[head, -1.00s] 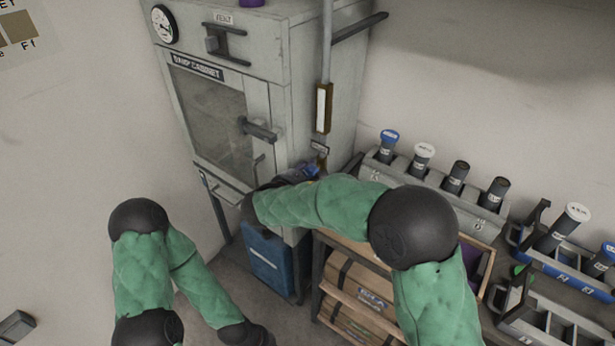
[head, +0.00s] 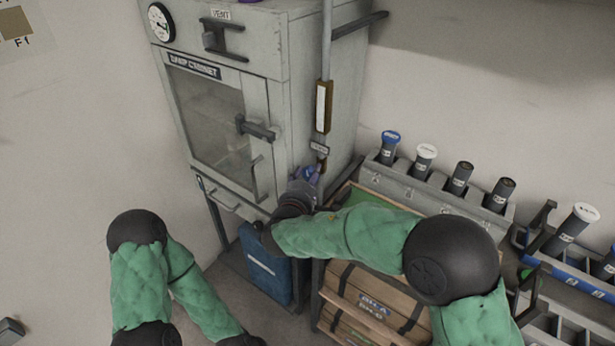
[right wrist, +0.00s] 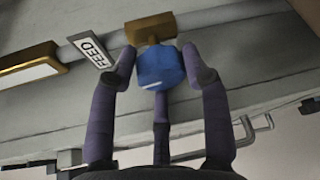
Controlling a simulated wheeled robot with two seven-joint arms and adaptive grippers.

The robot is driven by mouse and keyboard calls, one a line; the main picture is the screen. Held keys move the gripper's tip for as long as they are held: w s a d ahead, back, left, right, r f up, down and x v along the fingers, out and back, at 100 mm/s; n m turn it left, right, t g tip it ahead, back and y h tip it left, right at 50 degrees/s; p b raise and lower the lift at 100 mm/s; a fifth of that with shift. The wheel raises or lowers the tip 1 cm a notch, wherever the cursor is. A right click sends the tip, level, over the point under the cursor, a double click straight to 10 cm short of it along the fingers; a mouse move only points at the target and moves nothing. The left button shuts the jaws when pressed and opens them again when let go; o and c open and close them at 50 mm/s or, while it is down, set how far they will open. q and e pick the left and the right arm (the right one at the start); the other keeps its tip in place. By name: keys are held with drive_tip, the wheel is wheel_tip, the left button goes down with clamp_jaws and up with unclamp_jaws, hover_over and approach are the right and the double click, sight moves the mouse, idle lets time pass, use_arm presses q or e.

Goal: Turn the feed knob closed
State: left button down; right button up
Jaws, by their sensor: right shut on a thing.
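The feed knob (right wrist: 160,68) is a blue knob on a brass fitting (right wrist: 150,28), beside a FEED tag (right wrist: 90,50) on the pipe in the right wrist view. My right gripper (right wrist: 159,66) has its purple fingers around the knob and is shut on it. In the head view my right gripper (head: 308,176) is at the cabinet's right front side, below the tag (head: 319,148); the knob is mostly hidden there by the fingers. My left arm (head: 190,285) hangs at lower left, with its gripper out of frame.
The damp cabinet (head: 283,80) stands behind my right gripper, with a door handle (head: 256,129) sticking out. A blue container (head: 265,265) is below. Wooden crates (head: 365,300) and a rack of dark tubes (head: 425,190) are at right.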

drive_tip(key=shift+d+r+m+t, duration=0.1)
drive_tip(key=shift+d+m+t, duration=0.25)
drive_tip(key=shift+m, duration=0.45)
drive_tip(key=o, duration=0.9)
drive_tip(key=shift+o, duration=0.9)
drive_tip(key=shift+s+d, duration=0.15)
drive_tip(key=shift+d, duration=0.1)
drive_tip(key=shift+a, duration=0.1)
drive_tip(key=shift+a, duration=0.2)
drive_tip(key=v, duration=0.8)
drive_tip(key=shift+d+f, duration=0.1)
drive_tip(key=shift+f, duration=0.1)
